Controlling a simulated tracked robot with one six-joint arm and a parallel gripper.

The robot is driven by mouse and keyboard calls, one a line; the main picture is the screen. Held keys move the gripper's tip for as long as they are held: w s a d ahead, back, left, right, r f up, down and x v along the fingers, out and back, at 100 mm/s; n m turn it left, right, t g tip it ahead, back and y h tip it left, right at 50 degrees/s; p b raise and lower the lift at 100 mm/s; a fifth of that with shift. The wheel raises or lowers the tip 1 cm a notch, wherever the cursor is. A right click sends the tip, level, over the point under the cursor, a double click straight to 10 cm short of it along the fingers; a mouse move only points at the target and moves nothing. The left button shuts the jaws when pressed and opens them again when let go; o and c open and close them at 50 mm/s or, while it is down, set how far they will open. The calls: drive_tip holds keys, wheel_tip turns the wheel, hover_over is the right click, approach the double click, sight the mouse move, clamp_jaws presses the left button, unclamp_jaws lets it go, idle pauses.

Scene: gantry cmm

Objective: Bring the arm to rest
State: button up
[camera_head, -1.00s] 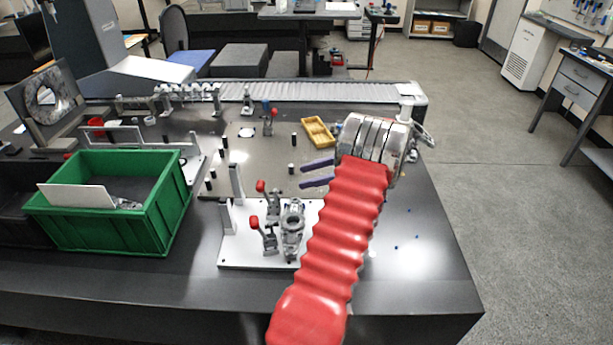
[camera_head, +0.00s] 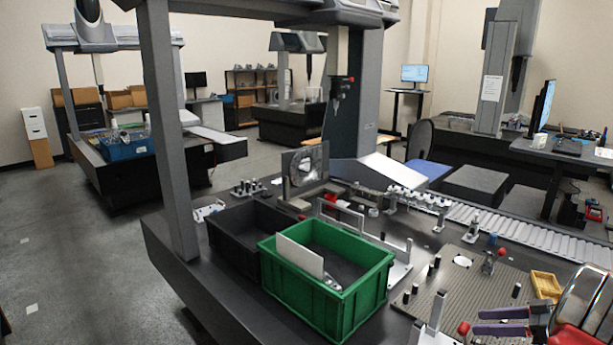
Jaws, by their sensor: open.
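My gripper (camera_head: 502,322) shows at the lower right edge of the head view. Its two purple fingers point left, one above the other with a gap between them, and nothing is between them. It is over the right part of the dark table, near the plate with dark pegs (camera_head: 462,290). Part of my arm, with a red ribbed sleeve (camera_head: 577,335), is cut off by the picture's lower right corner. The rest of my arm is out of view.
A green bin (camera_head: 352,302) with a white panel (camera_head: 300,256) leaning in it stands left of my gripper. A black bin (camera_head: 232,237) is beside it. A yellow tray (camera_head: 546,285) lies close to my fingers. A roller conveyor (camera_head: 530,236) runs behind. A gantry post (camera_head: 170,130) rises at left.

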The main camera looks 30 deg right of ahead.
drive_tip(key=w+a+r+g, duration=0.25)
drive_tip(key=w+a, duration=0.25)
drive_tip(key=a, duration=0.4)
drive_tip(key=w+a+r+m+g, duration=0.1)
drive_tip(key=w+a+r+g, duration=0.1)
drive_tip(key=w+a+r, duration=0.5)
drive_tip(key=w+a+g, duration=0.3)
drive_tip(key=w+a, duration=0.1)
drive_tip(key=a, duration=0.7)
drive_tip(key=s+a+r+h, duration=0.1)
drive_tip(key=s+a, duration=0.2)
drive_tip(key=a, duration=0.6)
drive_tip(key=s+a+r+m+t+h, duration=0.1)
drive_tip(key=s+a+h, duration=0.1)
drive_tip(key=a, duration=0.8)
drive_tip(key=s+a+r+t+h, duration=0.1)
drive_tip(key=s+a, duration=0.3)
drive_tip(key=a, duration=0.5)
drive_tip(key=shift+s+a+r+m+h, duration=0.2)
drive_tip(key=shift+s+m+h, duration=0.1)
drive_tip(key=shift+h, duration=0.2)
drive_tip(key=shift+c, duration=0.7)
